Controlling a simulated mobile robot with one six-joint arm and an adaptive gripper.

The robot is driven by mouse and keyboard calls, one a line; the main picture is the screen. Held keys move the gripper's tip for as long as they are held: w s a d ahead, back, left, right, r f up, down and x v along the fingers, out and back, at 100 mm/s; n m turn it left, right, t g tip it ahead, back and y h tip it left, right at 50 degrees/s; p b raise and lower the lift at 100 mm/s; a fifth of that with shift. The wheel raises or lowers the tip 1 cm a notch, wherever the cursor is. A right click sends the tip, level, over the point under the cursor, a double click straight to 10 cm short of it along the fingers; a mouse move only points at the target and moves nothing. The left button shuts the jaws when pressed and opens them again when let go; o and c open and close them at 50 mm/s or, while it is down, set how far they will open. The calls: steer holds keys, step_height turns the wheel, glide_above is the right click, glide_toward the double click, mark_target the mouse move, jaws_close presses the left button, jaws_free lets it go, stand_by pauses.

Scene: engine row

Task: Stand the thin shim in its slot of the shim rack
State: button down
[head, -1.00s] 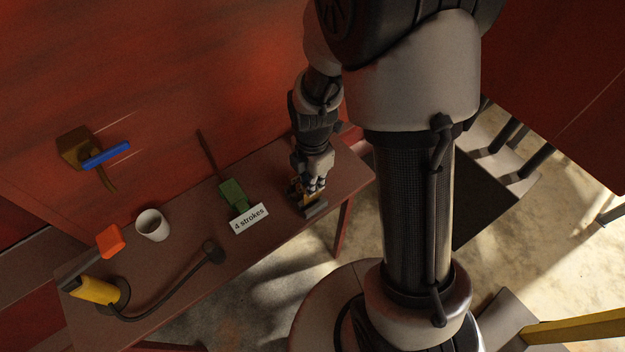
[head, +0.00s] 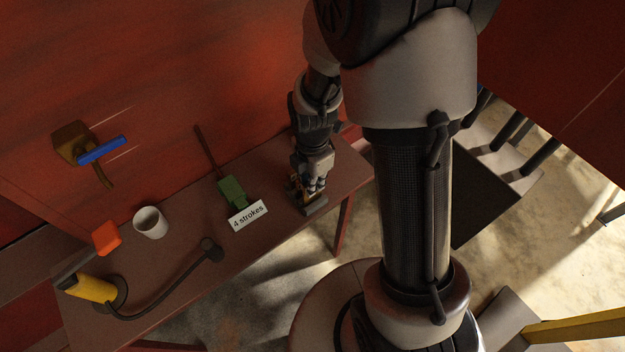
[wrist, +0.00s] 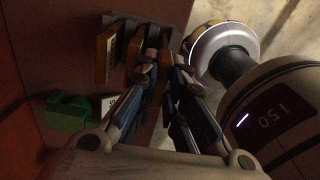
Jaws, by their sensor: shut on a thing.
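The shim rack (head: 317,208) is a dark grey block near the right end of the table, directly below my gripper (head: 314,186). In the wrist view the rack (wrist: 117,21) lies at the top with orange shims standing in it; one labelled shim (wrist: 104,57) is at the left and another (wrist: 134,45) is beside my fingers. My gripper (wrist: 165,58) is shut on the thin shim, with its fingertips over the right part of the rack. The held shim is mostly hidden between the fingers. I cannot tell how deep it sits in its slot.
A green block with a rod (head: 232,190) and a "4 strokes" sign (head: 248,215) stand left of the rack. Farther left are a white cup (head: 150,222), an orange block (head: 106,238) and a yellow tool with a hose (head: 92,287). The table's edge is close on the right.

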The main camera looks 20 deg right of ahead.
steer(key=shift+f+b, duration=0.8)
steer(key=shift+f, duration=0.3)
steer(key=c, duration=1.6)
jaws_free()
steer(key=shift+r, duration=0.1)
step_height(320, 180, up, 12)
steer(key=shift+f, duration=0.1)
steer(key=s+r+m+t, duration=0.1)
steer(key=s+r+m, duration=0.3)
steer(key=m, duration=0.3)
steer(key=s+r+m+t, duration=0.2)
steer(key=s+r+m, duration=0.3)
steer(key=s+m, duration=0.1)
steer(key=s+r+m+t, duration=0.1)
steer(key=s+r+m, duration=0.3)
steer(key=m, duration=0.4)
steer(key=shift+s+r+m+t, duration=0.15)
steer(key=shift+s+m+t, duration=0.15)
steer(key=shift+s, duration=0.25)
